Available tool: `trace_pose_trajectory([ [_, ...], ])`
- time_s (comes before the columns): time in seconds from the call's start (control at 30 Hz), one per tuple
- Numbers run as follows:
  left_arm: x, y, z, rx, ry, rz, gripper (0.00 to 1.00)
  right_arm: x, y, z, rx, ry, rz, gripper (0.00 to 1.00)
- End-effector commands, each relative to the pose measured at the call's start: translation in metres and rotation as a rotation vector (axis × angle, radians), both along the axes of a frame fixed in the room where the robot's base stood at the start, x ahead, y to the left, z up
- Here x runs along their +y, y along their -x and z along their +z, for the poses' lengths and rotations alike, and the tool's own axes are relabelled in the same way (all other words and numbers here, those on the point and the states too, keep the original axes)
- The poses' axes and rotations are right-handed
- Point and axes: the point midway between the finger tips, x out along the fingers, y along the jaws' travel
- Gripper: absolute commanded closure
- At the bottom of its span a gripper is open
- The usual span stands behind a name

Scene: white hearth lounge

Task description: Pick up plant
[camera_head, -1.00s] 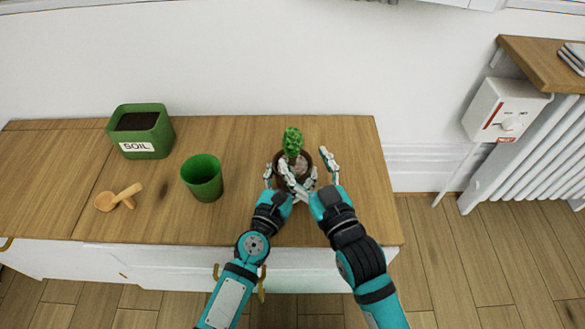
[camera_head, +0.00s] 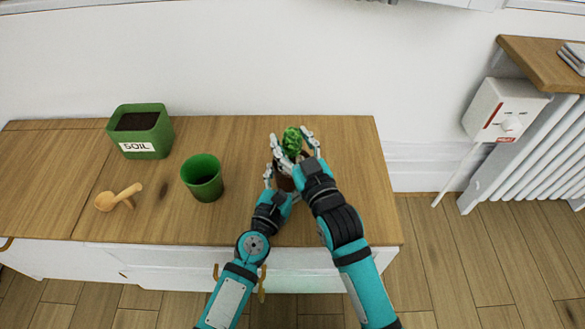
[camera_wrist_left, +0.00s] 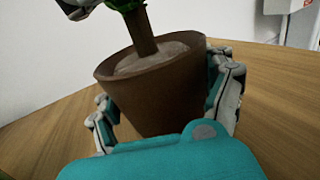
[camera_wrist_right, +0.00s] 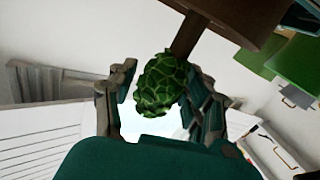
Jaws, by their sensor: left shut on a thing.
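In the head view the right hand hides much of the pot and of the left fingers. My right gripper (camera_head: 291,150) is above the pot, its open fingers on both sides of the leafy top. The right wrist view shows the leafy top (camera_wrist_right: 160,83) between them, with a gap at the left finger.
A green cup (camera_head: 203,180), a green soil box (camera_head: 141,132) and a wooden scoop (camera_head: 118,198) stand to the left on the wooden cabinet top (camera_head: 235,140). A white wall is behind. A radiator (camera_head: 545,155) is at the far right.

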Motion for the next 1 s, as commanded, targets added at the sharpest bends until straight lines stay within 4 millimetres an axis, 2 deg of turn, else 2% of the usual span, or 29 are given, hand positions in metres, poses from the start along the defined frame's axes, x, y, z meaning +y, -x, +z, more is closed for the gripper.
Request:
trace_pose_trajectory([
  [0.03, 0.0, 0.0, 0.0, 0.001, 0.001, 0.0, 0.52, 0.0, 0.0, 0.0, 0.0, 0.0, 0.0, 0.59],
  [0.3, 0.0, 0.0, 0.0, 0.001, 0.001, -0.001, 0.52, 0.0, 0.0, 0.0, 0.0, 0.0, 0.0, 0.94],
  [0.37, 0.0, 0.0, 0.0, 0.001, 0.001, -0.001, 0.52, 0.0, 0.0, 0.0, 0.0, 0.0, 0.0, 1.0],
  [0.77, 0.0, 0.0, 0.0, 0.001, 0.001, -0.001, 0.52, 0.0, 0.0, 0.004, -0.004, -0.002, 0.0, 1.0],
  [0.87, 0.0, 0.0, 0.0, 0.001, 0.001, -0.001, 0.52, 0.0, 0.0, 0.014, -0.007, -0.003, 0.0, 1.0],
  [1.0, 0.0, 0.0, 0.0, 0.001, 0.001, -0.001, 0.52, 0.0, 0.0, 0.042, -0.009, -0.005, 0.0, 1.0],
])
